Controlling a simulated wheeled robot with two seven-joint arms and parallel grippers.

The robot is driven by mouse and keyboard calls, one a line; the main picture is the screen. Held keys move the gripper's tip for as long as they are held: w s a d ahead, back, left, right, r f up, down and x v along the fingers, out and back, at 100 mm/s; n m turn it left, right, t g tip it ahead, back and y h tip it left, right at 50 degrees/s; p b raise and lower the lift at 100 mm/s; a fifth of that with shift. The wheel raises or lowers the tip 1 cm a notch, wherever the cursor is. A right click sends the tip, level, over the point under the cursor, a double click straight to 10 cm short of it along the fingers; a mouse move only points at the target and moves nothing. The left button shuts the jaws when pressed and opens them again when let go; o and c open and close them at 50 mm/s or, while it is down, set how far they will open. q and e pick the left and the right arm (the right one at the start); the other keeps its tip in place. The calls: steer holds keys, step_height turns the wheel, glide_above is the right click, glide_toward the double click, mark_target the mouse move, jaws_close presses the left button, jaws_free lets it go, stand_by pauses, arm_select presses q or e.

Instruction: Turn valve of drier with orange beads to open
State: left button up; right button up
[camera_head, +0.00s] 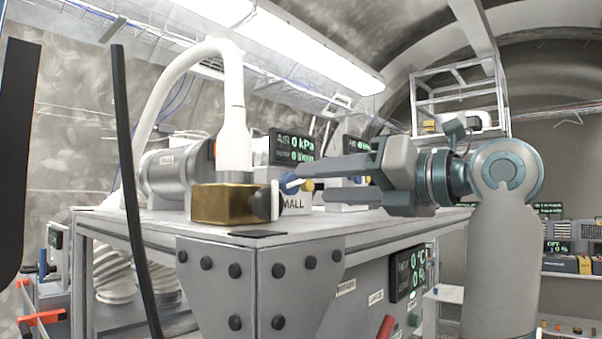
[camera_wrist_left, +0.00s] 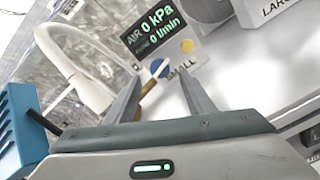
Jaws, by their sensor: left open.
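My left gripper (camera_head: 318,180) reaches over the bench from the right, its two fingers apart. In the left wrist view its fingertips (camera_wrist_left: 160,82) stand on either side of a round blue-and-white valve knob (camera_wrist_left: 160,68) on a brass-coloured stem. In the head view the blue knob (camera_head: 292,190) is partly hidden near the upper fingertip. I cannot tell whether a finger touches it. The knob is by a "SMALL" label, below an air panel (camera_head: 292,147) reading 0 kPa and 0 l/min. No drier with orange beads can be made out. My right gripper is not identifiable.
A brass block (camera_head: 222,204) with a black knob stands on the bench corner, under a white hose (camera_head: 234,120). A metal cylinder (camera_head: 165,172) is behind it. The bench top (camera_head: 350,232) is clear below the gripper. Dark bars cross the left foreground.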

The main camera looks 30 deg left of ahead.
mark_target(293, 184)
arm_select(q)
steer(key=shift+w+a+p, duration=0.2)
steer(key=shift+a+p, duration=0.3)
steer(key=shift+a, duration=0.9)
steer(key=shift+w+a+p, duration=0.2)
steer(key=shift+a+p, duration=0.25)
steer(key=shift+a, duration=0.9)
steer(key=c, duration=1.1)
